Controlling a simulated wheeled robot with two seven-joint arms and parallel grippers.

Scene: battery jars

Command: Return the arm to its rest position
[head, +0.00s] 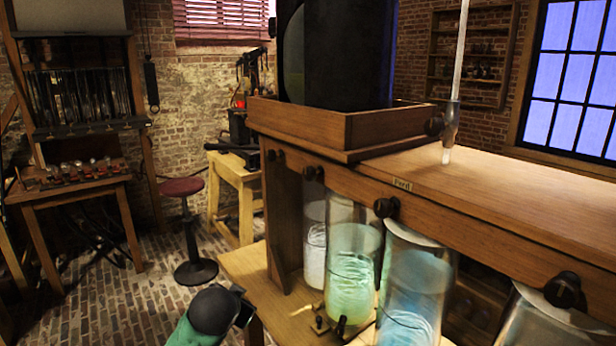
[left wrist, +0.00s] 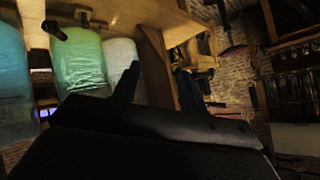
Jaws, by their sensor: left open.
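My left arm comes in at the bottom of the head view as a green link with a dark rounded joint. My left gripper (head: 244,305) is beyond it, partly hidden, low beside the left end of the jar bench. In the left wrist view, which is turned over, the dark fingers of my left gripper (left wrist: 158,88) stand apart with nothing between them. A wooden bench post shows behind the gap. My right gripper is in neither view.
The wooden bench (head: 540,195) fills the right. Glass jars stand under its top: a whitish one (head: 314,245), a green one (head: 352,270) and a bluish one (head: 415,285). A stool (head: 190,225) stands on the open brick floor at left, near a small table (head: 75,190).

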